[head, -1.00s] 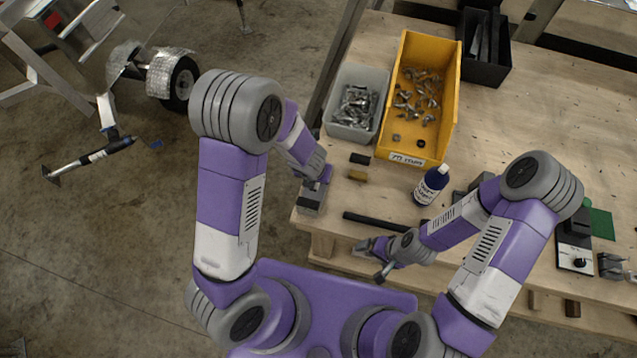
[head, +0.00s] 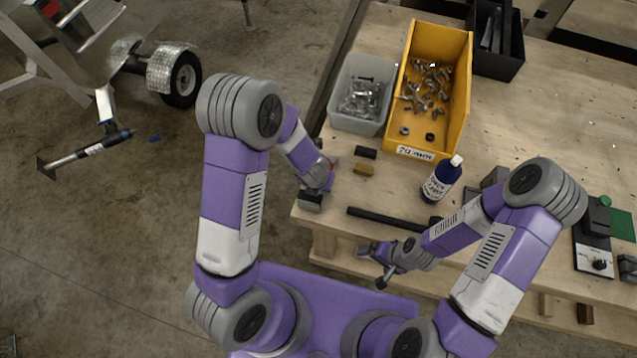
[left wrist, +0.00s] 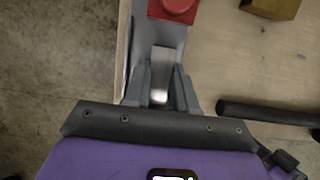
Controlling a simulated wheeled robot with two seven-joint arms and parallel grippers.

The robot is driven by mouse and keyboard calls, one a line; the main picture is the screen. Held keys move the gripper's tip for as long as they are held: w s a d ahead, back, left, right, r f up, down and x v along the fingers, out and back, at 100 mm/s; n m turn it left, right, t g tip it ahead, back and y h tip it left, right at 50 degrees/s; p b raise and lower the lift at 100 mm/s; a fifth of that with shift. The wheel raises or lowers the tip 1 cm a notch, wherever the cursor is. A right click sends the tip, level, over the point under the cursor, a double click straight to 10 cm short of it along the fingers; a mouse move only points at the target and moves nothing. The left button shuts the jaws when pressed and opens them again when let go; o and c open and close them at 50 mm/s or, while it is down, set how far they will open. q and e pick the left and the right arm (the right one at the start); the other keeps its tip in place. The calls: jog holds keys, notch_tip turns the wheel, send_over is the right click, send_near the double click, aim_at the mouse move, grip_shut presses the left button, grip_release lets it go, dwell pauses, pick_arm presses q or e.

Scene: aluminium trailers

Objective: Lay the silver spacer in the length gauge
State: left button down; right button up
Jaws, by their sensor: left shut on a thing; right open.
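The silver spacer (left wrist: 161,62) is a small bright bar between the fingertips of my left gripper (left wrist: 160,92), which is shut on it. In the left wrist view, the spacer is over a grey fixture (left wrist: 179,36) with a red part (left wrist: 178,8), which looks like the length gauge. I cannot tell whether the spacer touches its bed. In the head view my left gripper (head: 313,192) is at the table's near left corner and hides most of the fixture. My right gripper (head: 374,267) is open and empty, off the table's front edge.
A black bar (head: 385,218) lies right of the left gripper. A black block (head: 365,153) and a brass block (head: 363,170) lie behind. A bottle (head: 441,182), a grey bin (head: 351,121) and a yellow bin (head: 462,105) with hardware stand further back.

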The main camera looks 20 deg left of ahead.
pick_arm(q)
jog(key=shift+f, duration=0.2)
jog(key=c, duration=0.9)
grip_release()
jog(key=shift+r, duration=0.15)
jog(key=shift+r, duration=0.4)
jog(key=p+v, duration=0.6)
jog(key=v, duration=0.5)
jog(key=shift+s+r+p, duration=0.2)
jog(key=shift+p, duration=0.1)
jog(key=shift+f, duration=0.1)
